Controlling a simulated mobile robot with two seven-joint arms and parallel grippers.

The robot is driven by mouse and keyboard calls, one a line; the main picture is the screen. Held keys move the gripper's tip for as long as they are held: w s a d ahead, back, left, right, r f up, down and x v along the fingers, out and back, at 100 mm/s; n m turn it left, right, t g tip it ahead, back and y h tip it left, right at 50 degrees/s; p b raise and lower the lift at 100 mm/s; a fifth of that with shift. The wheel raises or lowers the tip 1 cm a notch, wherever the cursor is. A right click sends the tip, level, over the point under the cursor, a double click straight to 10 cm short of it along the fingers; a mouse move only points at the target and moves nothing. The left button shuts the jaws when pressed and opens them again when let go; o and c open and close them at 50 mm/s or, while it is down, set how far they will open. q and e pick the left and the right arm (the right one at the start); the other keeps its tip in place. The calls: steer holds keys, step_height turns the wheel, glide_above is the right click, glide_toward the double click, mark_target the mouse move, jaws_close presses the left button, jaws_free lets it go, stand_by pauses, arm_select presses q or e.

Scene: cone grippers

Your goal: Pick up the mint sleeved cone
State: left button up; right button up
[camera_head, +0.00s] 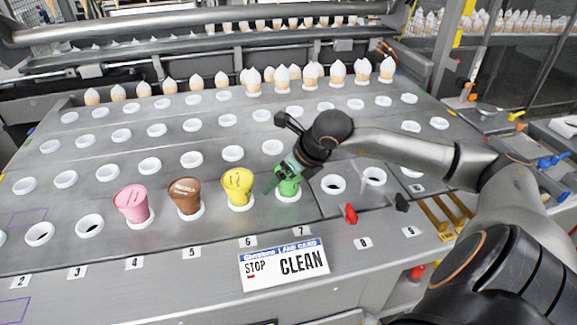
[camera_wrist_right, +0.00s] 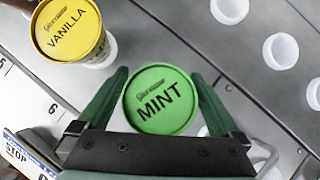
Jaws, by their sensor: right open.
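The mint sleeved cone (camera_head: 289,187) is green and stands in a white ring holder above label 7. In the right wrist view its round green lid (camera_wrist_right: 160,100) reads "MINT". My right gripper (camera_wrist_right: 160,74) is open, with one dark green finger on each side of the lid. The lid sits between the fingers, close to both; I cannot tell whether either touches it. In the head view the right gripper (camera_head: 283,178) reaches the cone from above and behind, hiding part of its top. My left gripper is not in view.
A yellow vanilla cone (camera_head: 237,187) stands just left of the mint one. Brown (camera_head: 186,196) and pink (camera_head: 133,205) cones stand farther left. Empty white holders (camera_head: 333,184) lie to the right. Topped cones (camera_head: 253,80) line the back. A "CLEAN" sign (camera_head: 285,265) is in front.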

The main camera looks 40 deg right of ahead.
steer(key=c, duration=1.2)
